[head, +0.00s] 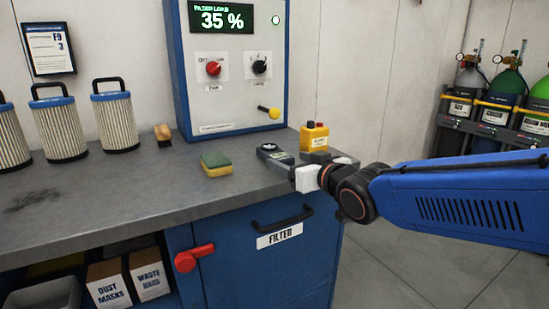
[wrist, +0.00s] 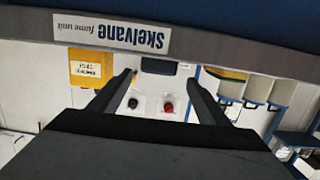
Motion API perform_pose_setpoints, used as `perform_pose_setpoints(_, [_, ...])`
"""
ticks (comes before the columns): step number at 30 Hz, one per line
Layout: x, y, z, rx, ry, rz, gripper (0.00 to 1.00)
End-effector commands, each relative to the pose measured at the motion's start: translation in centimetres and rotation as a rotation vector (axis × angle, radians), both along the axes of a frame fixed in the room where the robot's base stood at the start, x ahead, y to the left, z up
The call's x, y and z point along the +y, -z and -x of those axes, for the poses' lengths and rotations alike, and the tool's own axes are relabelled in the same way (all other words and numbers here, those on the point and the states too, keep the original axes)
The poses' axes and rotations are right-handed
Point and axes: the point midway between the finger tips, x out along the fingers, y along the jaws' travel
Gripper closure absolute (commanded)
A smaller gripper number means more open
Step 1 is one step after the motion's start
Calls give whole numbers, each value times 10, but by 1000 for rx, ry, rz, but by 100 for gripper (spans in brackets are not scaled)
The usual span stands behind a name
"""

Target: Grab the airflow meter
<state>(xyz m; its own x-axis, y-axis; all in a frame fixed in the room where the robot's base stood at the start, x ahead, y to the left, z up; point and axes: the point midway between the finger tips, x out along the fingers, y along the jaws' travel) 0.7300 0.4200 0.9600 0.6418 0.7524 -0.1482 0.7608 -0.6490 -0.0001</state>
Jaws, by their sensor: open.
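The airflow meter appears to be the small dark grey device (head: 273,152) with a round face, lying on the grey bench top near its right end in the head view. My gripper (head: 302,168) is just right of it, low over the bench's front corner and apparently apart from it. In the wrist view, which is upside down, both dark fingers (wrist: 160,79) are spread with nothing held between them. A dark shape (wrist: 158,66) shows between the fingertips; I cannot tell for sure whether it is the meter.
A yellow box (head: 314,137) stands close behind my gripper; it also shows in the wrist view (wrist: 92,68). A sponge (head: 215,164) lies left of the meter. The blue control unit (head: 232,85) stands behind, several filters (head: 60,128) at left. The bench's front middle is clear.

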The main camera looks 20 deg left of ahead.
Motion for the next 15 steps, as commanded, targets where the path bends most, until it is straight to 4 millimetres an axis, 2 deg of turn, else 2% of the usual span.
perform_pose_setpoints(6, [24,6,-20,2,0,2,30])
perform_pose_setpoints(15, [36,8,-31,1,0,1,30])
